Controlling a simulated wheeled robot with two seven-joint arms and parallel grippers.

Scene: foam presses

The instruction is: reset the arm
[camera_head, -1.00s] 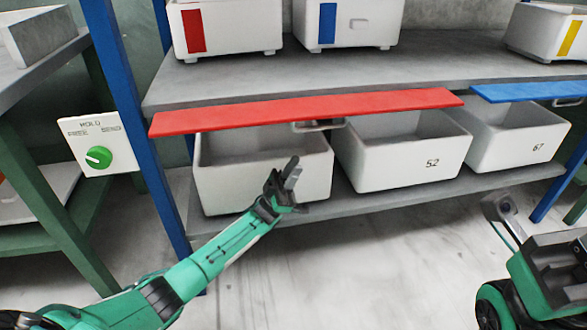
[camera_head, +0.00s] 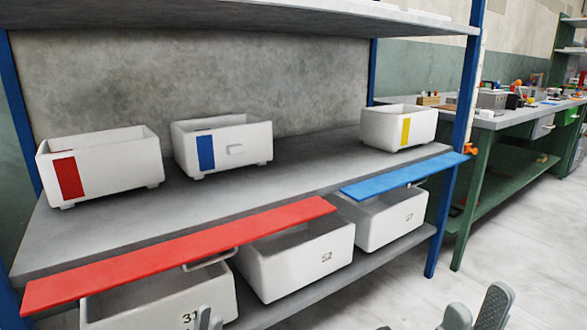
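The task names no object, only the arm. My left gripper (camera_head: 208,319) shows only as grey fingertips at the bottom edge, in front of the white bin marked 31 (camera_head: 160,305). The rest of it is cut off, so I cannot tell whether it is open or shut. My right gripper (camera_head: 476,307) shows as two grey fingers at the bottom right, over the pale floor. Its fingertips stand apart with nothing seen between them. Both arms are out of view below the frame.
A grey shelf rack with blue posts (camera_head: 463,140) fills the left and middle. Red (camera_head: 180,250) and blue (camera_head: 400,176) strips run along its front. White bins stand on the shelf (camera_head: 290,180) and below it. A green workbench (camera_head: 475,190) stands at right; the floor (camera_head: 530,250) before it is clear.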

